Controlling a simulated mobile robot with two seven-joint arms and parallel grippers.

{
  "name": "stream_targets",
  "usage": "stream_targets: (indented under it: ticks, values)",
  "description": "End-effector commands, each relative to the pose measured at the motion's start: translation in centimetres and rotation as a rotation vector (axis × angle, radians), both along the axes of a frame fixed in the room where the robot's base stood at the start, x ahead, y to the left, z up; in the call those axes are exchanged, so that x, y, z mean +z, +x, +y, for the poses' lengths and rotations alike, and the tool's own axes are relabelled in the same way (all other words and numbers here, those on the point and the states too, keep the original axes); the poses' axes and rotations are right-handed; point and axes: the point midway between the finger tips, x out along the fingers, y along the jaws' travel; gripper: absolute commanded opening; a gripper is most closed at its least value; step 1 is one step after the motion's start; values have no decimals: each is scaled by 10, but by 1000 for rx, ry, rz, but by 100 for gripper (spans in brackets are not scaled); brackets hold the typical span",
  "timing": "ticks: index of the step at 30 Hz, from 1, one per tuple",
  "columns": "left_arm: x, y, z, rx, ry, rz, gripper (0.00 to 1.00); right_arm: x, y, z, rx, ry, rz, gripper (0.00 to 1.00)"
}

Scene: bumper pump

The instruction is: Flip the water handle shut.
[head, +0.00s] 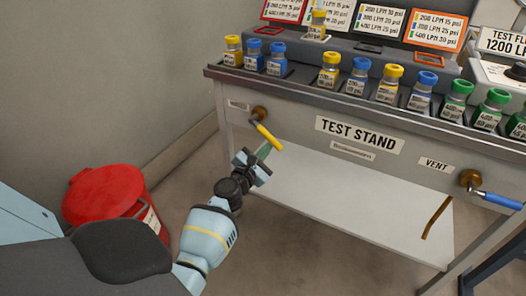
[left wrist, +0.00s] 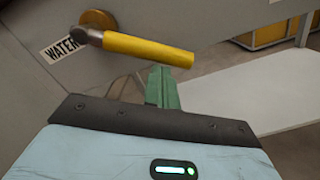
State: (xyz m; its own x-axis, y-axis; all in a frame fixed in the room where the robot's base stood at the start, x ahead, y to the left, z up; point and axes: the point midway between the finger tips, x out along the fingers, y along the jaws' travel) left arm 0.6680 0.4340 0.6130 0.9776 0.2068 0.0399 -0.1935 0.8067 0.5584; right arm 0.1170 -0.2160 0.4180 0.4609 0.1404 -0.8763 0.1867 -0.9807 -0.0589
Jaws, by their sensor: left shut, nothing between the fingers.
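The water handle (head: 267,135) is a yellow lever on a brass fitting on the left of the test stand's front panel. In the head view it slants down to the right from its pivot. In the left wrist view the yellow lever (left wrist: 148,50) crosses the upper middle, with the WATER label (left wrist: 62,50) beside its pivot. My left gripper (head: 264,150) is shut and empty, its green fingertips (left wrist: 162,85) just below the lever's free end. Whether they touch the lever, I cannot tell. My right gripper is not in view.
The vent valve (head: 490,195) with a blue lever is at the right of the panel. Several capped bottles (head: 385,85) line the stand's top. A red bin (head: 105,195) stands on the floor at left. A white lower shelf (head: 340,210) lies below the panel.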

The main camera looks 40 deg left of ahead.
Motion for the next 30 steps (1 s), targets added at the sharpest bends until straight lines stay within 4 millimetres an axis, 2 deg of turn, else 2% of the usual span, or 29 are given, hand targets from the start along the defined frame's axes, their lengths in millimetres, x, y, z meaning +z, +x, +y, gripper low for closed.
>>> stream_targets:
  ticks: [1,9,18,30]
  values:
    - [8,2,-4,-1,-44,-14,0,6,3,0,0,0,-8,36]
    - [26,5,-18,-2,-285,-72,0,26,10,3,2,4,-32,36]
    - [43,7,-27,0,-494,-122,0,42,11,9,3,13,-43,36]
    - [51,8,-30,0,-494,-121,0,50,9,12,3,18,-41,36]
